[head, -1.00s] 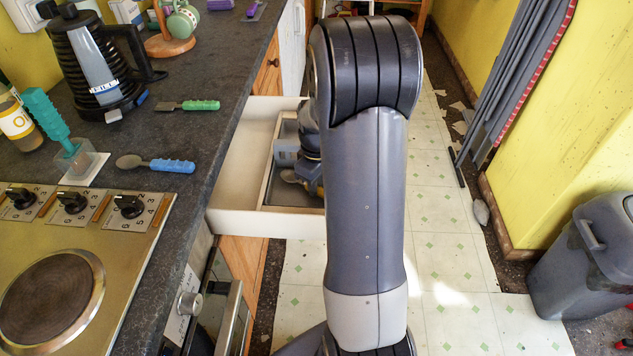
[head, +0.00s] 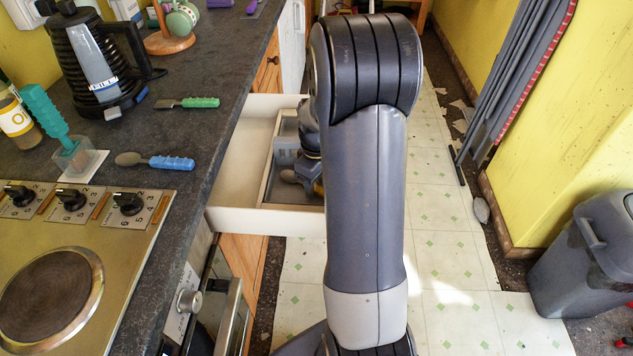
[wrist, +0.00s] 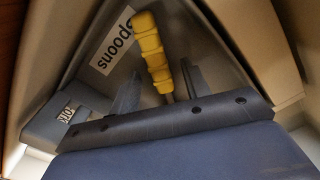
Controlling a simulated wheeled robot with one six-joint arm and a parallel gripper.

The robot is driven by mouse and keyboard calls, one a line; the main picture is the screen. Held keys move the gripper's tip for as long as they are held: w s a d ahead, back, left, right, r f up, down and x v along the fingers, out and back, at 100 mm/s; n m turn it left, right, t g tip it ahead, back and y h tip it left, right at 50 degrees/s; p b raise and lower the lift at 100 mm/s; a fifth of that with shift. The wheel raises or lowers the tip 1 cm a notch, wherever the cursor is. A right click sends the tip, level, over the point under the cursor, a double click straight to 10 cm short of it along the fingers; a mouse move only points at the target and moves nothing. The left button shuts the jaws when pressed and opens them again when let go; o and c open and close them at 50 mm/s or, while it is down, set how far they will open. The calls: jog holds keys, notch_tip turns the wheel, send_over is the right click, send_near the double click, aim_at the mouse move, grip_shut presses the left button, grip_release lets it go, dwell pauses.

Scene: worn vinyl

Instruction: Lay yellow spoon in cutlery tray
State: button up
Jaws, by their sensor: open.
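The yellow spoon (wrist: 152,50) shows its ribbed yellow handle in the wrist view, in the compartment with the "spoons" label (wrist: 112,48). Its bowl (head: 289,176) shows in the head view inside the cutlery tray (head: 268,182). The grey tray sits in the pulled-out drawer. My gripper (wrist: 160,70) is open, with one finger on each side of the handle and gaps between. In the head view my arm hides most of the gripper and part of the tray.
The open white drawer (head: 235,215) juts from under the dark worktop. On the worktop are a blue-handled spoon (head: 170,162), a green-handled utensil (head: 200,102), a kettle (head: 95,65) and a hob (head: 60,270). A grey bin (head: 590,260) stands at right. The floor between is clear.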

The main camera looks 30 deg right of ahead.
jog(key=shift+r, duration=0.15)
notch_tip(320, 180, up, 10)
jog(key=p, duration=0.1)
jog(key=shift+r, duration=0.25)
notch_tip(320, 180, down, 10)
jog(key=shift+f+b, duration=0.25)
jog(key=shift+b, duration=0.3)
jog(key=shift+r+p, duration=0.35)
jog(key=shift+p, duration=0.15)
jog(key=shift+r+p, duration=1.2)
jog(key=shift+r, duration=0.4)
